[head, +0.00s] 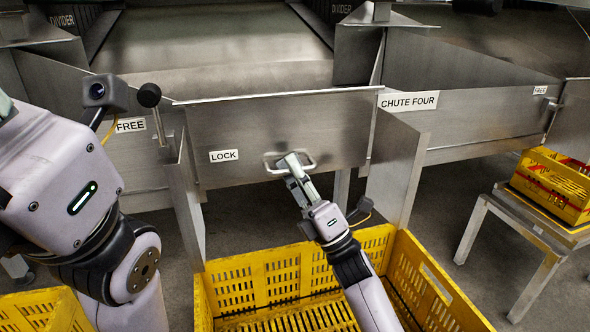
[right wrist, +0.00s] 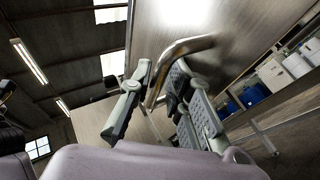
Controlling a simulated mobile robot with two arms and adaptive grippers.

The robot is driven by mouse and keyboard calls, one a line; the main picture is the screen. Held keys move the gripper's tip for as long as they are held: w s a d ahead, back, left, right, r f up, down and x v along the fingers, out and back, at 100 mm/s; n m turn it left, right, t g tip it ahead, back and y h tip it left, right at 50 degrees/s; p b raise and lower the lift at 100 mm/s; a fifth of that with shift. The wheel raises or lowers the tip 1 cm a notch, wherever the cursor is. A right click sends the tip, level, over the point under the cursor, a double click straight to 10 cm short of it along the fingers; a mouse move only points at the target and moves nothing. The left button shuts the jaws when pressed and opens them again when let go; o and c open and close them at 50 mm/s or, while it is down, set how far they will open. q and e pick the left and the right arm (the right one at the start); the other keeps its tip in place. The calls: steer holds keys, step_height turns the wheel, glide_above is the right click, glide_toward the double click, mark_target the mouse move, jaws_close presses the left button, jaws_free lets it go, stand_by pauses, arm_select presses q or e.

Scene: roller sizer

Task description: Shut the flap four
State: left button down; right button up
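Flap four (head: 330,120) is the broad steel panel across the front of the middle chute, left of the "CHUTE FOUR" label (head: 409,101). It stands near upright; I cannot tell if it sits flush. It carries a "LOCK" label (head: 224,155) and a bent-bar handle (head: 306,167). My right gripper (head: 291,163) is at the handle. In the right wrist view the handle bar (right wrist: 180,48) passes between its two fingers (right wrist: 160,105), which stand apart, with the bar nearer the left one. My left gripper's body (head: 75,195) is at the left; its fingers are out of frame.
A black knob on a lever (head: 149,95) stands at the flap's left, by a "FREE" label (head: 130,125). A yellow crate (head: 250,285) is below the flap. Steel side plates (head: 185,205) flank the space under it. Another yellow crate (head: 545,190) rests on a stand at right.

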steer(key=shift+f, duration=0.1)
steer(key=s+d+f, duration=0.3)
steer(key=s+d, duration=0.6)
steer(key=d, duration=0.3)
steer(key=shift+d+f, duration=0.15)
steer(key=shift+f, duration=0.15)
steer(key=shift+s+r, duration=0.1)
